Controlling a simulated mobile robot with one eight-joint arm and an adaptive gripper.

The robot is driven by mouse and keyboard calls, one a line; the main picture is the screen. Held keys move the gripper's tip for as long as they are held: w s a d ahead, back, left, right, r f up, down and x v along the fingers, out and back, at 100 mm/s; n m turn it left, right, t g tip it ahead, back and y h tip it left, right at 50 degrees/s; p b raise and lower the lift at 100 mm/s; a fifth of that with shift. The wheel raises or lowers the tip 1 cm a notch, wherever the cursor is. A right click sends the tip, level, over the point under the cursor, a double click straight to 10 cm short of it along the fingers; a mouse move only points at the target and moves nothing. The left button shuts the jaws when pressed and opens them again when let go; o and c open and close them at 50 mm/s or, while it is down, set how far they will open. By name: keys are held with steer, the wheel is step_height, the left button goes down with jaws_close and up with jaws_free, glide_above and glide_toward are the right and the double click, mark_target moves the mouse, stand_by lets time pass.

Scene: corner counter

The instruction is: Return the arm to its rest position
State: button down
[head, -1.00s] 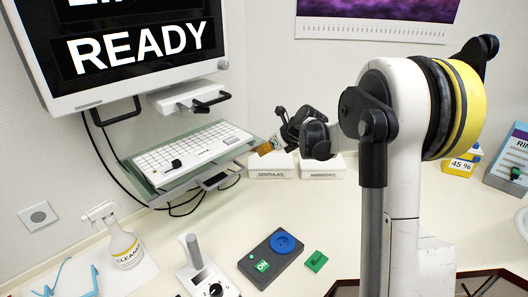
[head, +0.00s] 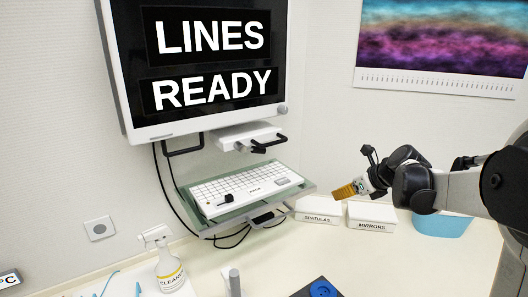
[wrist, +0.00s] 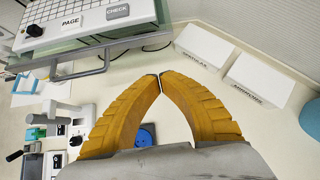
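My gripper (head: 340,191) shows at the right of the head view, its orange-yellow fingers pointing left above the counter. In the wrist view my gripper (wrist: 160,79) has its two fingertips meeting, with nothing held between them. My arm (head: 462,192) reaches in from the right edge, bent and partly out of view. The gripper appears apart from the keyboard tray and boxes.
A keyboard (head: 245,189) sits on a tray under a monitor (head: 207,115). White boxes labelled SPATULAS (head: 318,214) and MIRRORS (head: 371,217) stand at the wall, beside a blue bin (head: 440,224). A cleaner bottle (head: 170,272) and blue knob (head: 323,289) are nearer.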

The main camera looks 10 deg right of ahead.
steer(key=s+a+f+n+g+h+b, duration=0.1)
steer(key=s+a+f+n+b, duration=0.15)
steer(key=s+a+n, duration=0.4)
steer(key=s+a+f+n+h+b, duration=0.1)
steer(key=s+a+n+b, duration=0.3)
steer(key=s+a+n, duration=0.3)
steer(key=s+a+f+n+h+b, duration=0.1)
steer(key=s+f+n+b, duration=0.3)
steer(key=s+f+n, duration=0.5)
steer(key=s+a+n, duration=0.1)
steer(key=s+n, duration=0.5)
steer(key=n, duration=0.2)
steer(key=shift+a+h+b, duration=0.3)
steer(key=shift+a+b, duration=0.1)
steer(key=shift+n, duration=0.25)
